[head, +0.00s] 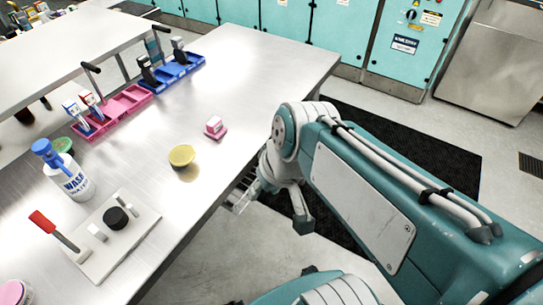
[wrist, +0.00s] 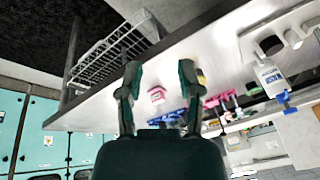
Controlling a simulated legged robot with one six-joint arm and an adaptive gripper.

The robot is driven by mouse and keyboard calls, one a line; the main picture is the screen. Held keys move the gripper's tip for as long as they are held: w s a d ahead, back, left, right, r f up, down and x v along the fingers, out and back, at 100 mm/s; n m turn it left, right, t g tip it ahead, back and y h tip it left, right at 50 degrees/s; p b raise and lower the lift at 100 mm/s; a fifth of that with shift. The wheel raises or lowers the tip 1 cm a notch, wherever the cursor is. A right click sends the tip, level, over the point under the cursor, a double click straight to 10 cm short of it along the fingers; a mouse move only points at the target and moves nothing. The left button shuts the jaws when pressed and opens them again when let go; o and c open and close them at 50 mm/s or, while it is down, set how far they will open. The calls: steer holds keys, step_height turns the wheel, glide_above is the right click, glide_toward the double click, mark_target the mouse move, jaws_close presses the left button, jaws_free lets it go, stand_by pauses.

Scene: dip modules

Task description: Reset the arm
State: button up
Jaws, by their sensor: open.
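My gripper (wrist: 159,74) shows in the wrist view with its two dark teal fingers spread apart and nothing between them. In the head view my arm is bent beside the table's right edge. The gripper end is low there and mostly hidden behind the arm's links. The metal table (head: 222,95) lies to the left of the arm, and its surface (wrist: 225,50) shows past the fingers in the tilted wrist view. A small pink-and-white module (head: 215,128) stands near the table edge, apart from the arm; it also shows between the fingers in the wrist view (wrist: 157,94).
A yellow-topped round piece (head: 181,156), a wash bottle (head: 69,174) and a plate with a red-handled lever (head: 100,245) stand on the table. Pink (head: 127,101) and blue (head: 181,68) trays lie farther back. Teal cabinets (head: 285,18) line the back.

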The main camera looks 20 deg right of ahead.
steer(key=d+r+t+h, duration=0.2)
steer(key=r, duration=0.1)
steer(key=shift+s+d+r, duration=0.2)
steer(key=shift+d+r, duration=0.1)
stand_by(1.1)
